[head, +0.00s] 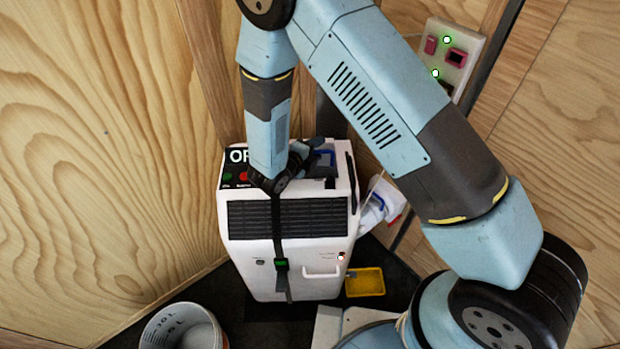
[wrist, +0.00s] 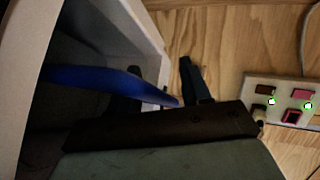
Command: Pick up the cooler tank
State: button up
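The white cooler (head: 290,220) stands upright in the corner, with a black grille, a dark strap down its front and an opening in its top. A blue handle-like part (head: 325,157) shows at that opening. In the wrist view the blue part (wrist: 105,80) is a curved band close to my fingers. I cannot tell how much of the tank it belongs to; the rest is hidden. My gripper (head: 308,152) is at the cooler's top, beside the blue part. In the wrist view my gripper (wrist: 161,68) has its dark fingers apart, with the band's end low near the gap.
A white bucket (head: 183,328) stands on the floor at front left. A yellow tray (head: 365,282) lies right of the cooler. A white and blue bag (head: 377,205) hangs beside it. A socket panel (head: 448,55) is on the right wall. Wooden walls close in behind.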

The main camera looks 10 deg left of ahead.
grip_shut()
jog(key=shift+s, duration=0.1)
dwell(1.2)
